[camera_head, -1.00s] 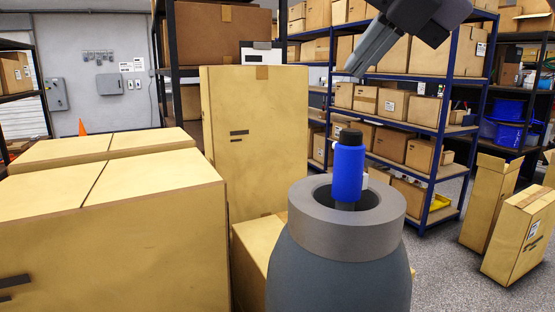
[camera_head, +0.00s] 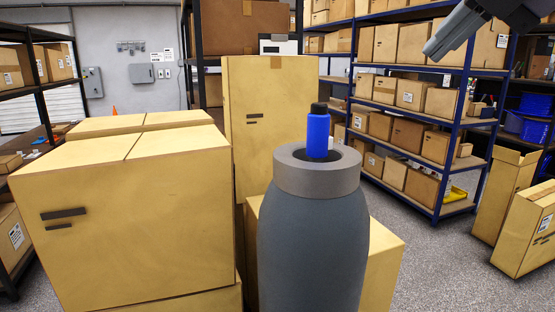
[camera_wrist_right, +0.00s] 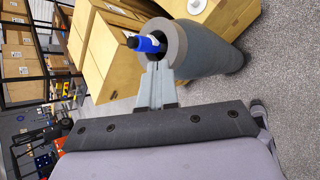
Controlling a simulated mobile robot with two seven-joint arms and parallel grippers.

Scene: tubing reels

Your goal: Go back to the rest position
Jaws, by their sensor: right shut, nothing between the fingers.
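My right gripper (camera_head: 443,38) is at the upper right of the head view, above and to the right of the grey cylinder (camera_head: 312,240). Its fingers are together with nothing between them; they also show in the right wrist view (camera_wrist_right: 156,85). A blue bottle-like object with a black cap (camera_head: 318,135) stands upright in the opening of the cylinder's grey collar (camera_head: 316,180). The blue object also shows in the right wrist view (camera_wrist_right: 146,43), beyond the fingertips and apart from them. Its lower part is hidden inside the collar. My left gripper is not in view.
Large cardboard boxes (camera_head: 130,220) stand at the left, and a tall box (camera_head: 270,120) stands behind the cylinder. Blue-framed shelves (camera_head: 440,190) with cartons are at the back right. Two cartons (camera_head: 530,230) stand at the right edge. Grey floor (camera_head: 440,270) is clear between them.

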